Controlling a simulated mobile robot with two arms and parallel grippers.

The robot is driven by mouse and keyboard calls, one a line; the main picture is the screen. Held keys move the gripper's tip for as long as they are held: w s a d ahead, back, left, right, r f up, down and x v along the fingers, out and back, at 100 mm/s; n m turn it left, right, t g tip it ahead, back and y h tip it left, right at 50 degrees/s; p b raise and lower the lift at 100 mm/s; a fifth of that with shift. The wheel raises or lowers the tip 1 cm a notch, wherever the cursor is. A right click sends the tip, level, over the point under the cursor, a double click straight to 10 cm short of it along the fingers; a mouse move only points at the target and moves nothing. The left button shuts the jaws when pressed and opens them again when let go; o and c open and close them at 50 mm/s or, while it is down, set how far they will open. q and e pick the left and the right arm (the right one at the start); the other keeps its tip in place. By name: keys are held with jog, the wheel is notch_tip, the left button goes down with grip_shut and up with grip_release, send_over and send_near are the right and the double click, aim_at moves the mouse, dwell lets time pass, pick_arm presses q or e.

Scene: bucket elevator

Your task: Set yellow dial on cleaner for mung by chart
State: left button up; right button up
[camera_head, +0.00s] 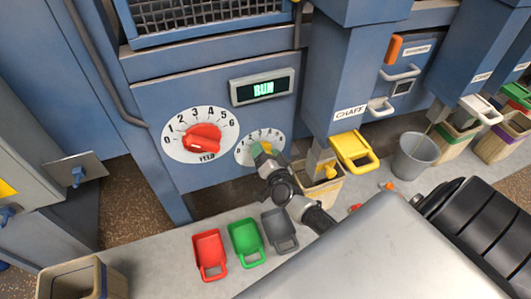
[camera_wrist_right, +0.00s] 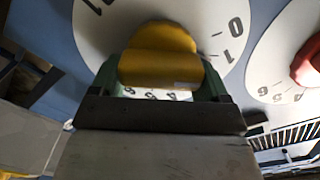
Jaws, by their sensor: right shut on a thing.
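The yellow dial (camera_wrist_right: 160,62) sits at the centre of a white numbered plate on the blue cleaner (camera_head: 220,95). In the head view the plate (camera_head: 244,150) is partly hidden by my right gripper (camera_head: 264,150). My right gripper's green fingers (camera_wrist_right: 160,85) are shut around the yellow dial in the wrist view. The dial's pointer direction cannot be told. A red dial (camera_head: 202,138) marked FEED is on a larger plate to the left. No chart is readable. My left gripper is not in view.
Red (camera_head: 209,254), green (camera_head: 246,242) and grey (camera_head: 280,229) scoops lie on the floor slab below the cleaner. A grey bucket (camera_head: 413,157) stands to the right.

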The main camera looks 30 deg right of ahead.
jog(key=shift+s+d+f+m+b, duration=0.15)
jog(key=shift+m+b, duration=0.15)
jog(key=shift+m, duration=0.7)
jog(key=shift+w+a+f+m+b, duration=0.1)
jog(key=shift+m+b, duration=0.15)
jog(key=shift+m, duration=0.75)
jog(key=shift+d, duration=0.1)
jog(key=o, duration=0.9)
jog(key=shift+s, duration=0.15)
jog(key=v, duration=1)
jog(key=shift+s, duration=0.25)
